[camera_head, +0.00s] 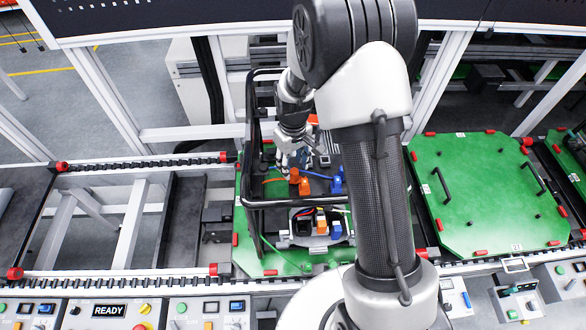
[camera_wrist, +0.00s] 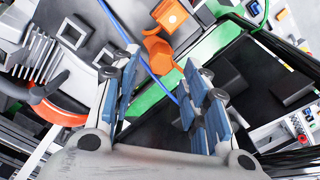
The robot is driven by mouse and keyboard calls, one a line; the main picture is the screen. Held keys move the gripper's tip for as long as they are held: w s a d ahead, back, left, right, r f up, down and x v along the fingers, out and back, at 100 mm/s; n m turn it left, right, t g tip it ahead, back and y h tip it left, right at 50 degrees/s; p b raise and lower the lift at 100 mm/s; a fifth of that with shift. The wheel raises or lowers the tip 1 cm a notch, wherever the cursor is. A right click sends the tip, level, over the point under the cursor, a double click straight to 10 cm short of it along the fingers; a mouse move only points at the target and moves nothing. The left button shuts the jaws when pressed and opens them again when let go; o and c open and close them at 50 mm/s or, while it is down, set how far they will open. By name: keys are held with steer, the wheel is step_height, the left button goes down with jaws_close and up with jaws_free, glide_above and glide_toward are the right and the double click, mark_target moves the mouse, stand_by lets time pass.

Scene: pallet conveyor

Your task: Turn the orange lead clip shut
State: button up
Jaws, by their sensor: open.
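The orange lead clip (camera_wrist: 158,54) shows in the wrist view as a curved orange piece just past my fingertips, beside an orange block (camera_wrist: 172,16) with a pale square top. In the head view the orange clip parts (camera_head: 303,184) stand on the dark unit inside a black tube frame. My gripper (camera_wrist: 164,68) is open, its blue-padded fingers apart with nothing held between them. In the head view my gripper (camera_head: 283,163) is just left of and above the orange parts, partly hidden by my arm. I cannot tell whether the fingers touch the clip.
A blue clip (camera_head: 337,181) with a blue lead stands to the right. The black tube frame (camera_head: 249,130) surrounds the unit on a green pallet (camera_head: 247,257). A connector box (camera_head: 318,231) sits in front. Another green pallet (camera_head: 480,190) lies right; the conveyor at left is empty.

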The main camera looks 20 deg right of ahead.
step_height(320, 180, up, 8)
steer(key=shift+r, duration=0.25)
stand_by(0.5)
step_height(320, 180, up, 9)
steer(key=m+t, duration=0.1)
glide_above(293, 169)
steer(key=s, duration=0.3)
steer(key=s+r+m+t, duration=0.1)
steer(key=s+r+t, duration=0.1)
steer(key=s+r, duration=0.5)
steer(key=s+r+m+t, duration=0.2)
steer(key=s+r, duration=0.3)
steer(key=s, duration=0.8)
step_height(293, 169, down, 26)
steer(key=s+b, duration=0.2)
steer(key=b, duration=2.2)
steer(key=shift+s+d, duration=0.15)
steer(key=shift+f, duration=0.1)
